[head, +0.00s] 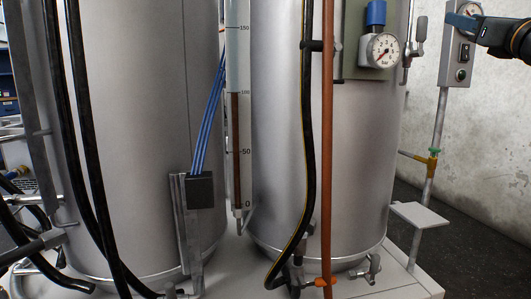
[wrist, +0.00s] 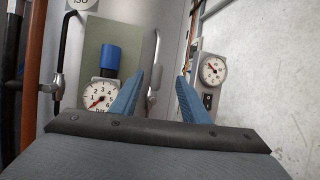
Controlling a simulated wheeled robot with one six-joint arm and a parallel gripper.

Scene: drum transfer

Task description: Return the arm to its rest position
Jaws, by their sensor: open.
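My gripper (head: 455,20) is at the upper right of the head view, with part of my dark arm behind it at the picture's edge. Its blue fingers overlap the control box (head: 462,50) in that view. In the wrist view my gripper (wrist: 169,80) shows two blue fingers spread apart with nothing between them. The control box with its round gauge (wrist: 213,70) is right of the fingers there. I cannot tell how far the fingers are from the box.
Two large metal drums (head: 130,130) (head: 280,150) stand on a pale platform (head: 400,285). A green panel with a pressure gauge (head: 382,50) and blue knob (head: 376,13) is on the right drum. Black hoses (head: 309,150) and an orange pipe (head: 327,150) run down in front. A concrete wall (head: 490,140) is at right.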

